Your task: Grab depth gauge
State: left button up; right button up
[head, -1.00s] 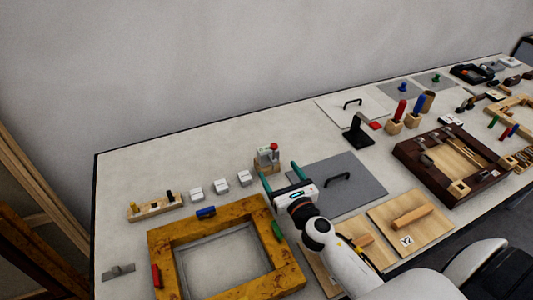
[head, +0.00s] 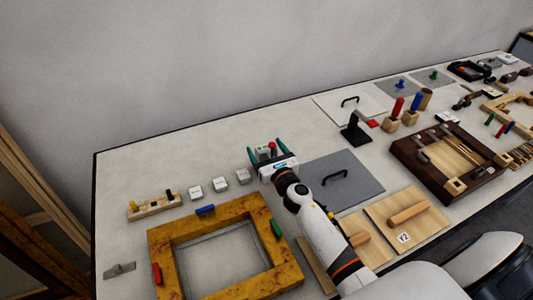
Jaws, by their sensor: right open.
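A small grey device with a red knob (head: 272,147), which I take to be the depth gauge, stands near the back of the table left of centre. My right gripper (head: 266,151) is open, its two green fingers reaching to either side of the device. The gripper body hides the device's lower part, and I cannot tell whether the fingers touch it. My left gripper is not in view.
A yellow wooden frame (head: 163,245) with coloured clips lies in front. Several small white blocks (head: 219,184) and a wooden holder (head: 152,207) stand to the left. A grey panel (head: 362,190) with a black handle lies right. The back left table is clear.

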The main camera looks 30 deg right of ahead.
jog(key=c, duration=1.1)
